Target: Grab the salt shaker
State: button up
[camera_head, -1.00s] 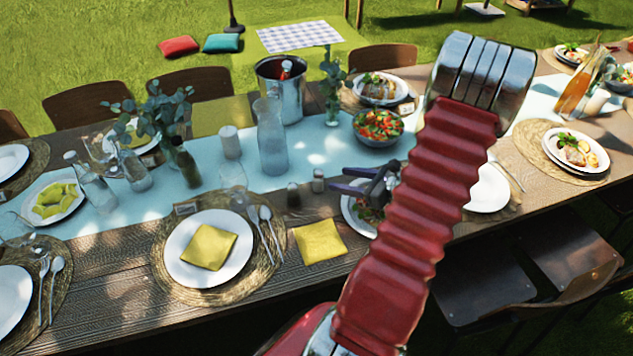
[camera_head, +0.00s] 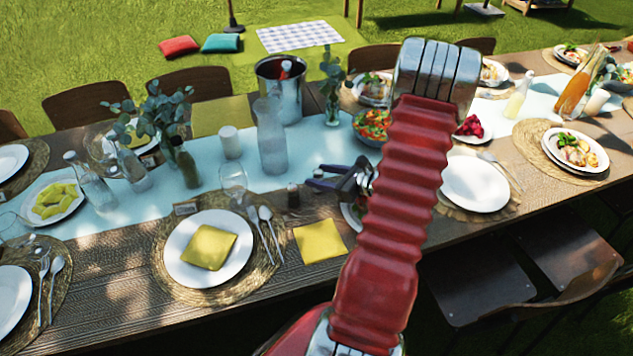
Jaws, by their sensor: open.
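My gripper (camera_head: 313,178) is in the middle of the table with its dark jaws open, pointing left. A small dark shaker (camera_head: 293,196) stands upright just left of and nearer than the fingertips, apart from them. A second, lighter shaker, likely the salt, stood where the jaws now are. I cannot make it out now; the fingers seem to cover it. I cannot tell if it is between the jaws or behind them.
A wine glass (camera_head: 233,180) and a glass bottle (camera_head: 271,135) stand left of my gripper. A yellow napkin (camera_head: 320,242) lies in front. A metal ice bucket (camera_head: 282,85) stands behind. A salad bowl (camera_head: 372,127) is partly behind my arm.

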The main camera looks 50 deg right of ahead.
jog(key=shift+x, duration=2.6)
jog(key=shift+a+r, duration=0.1)
jog(key=shift+a, duration=0.05)
jog(key=shift+c, duration=0.5)
jog(key=c, duration=1.1)
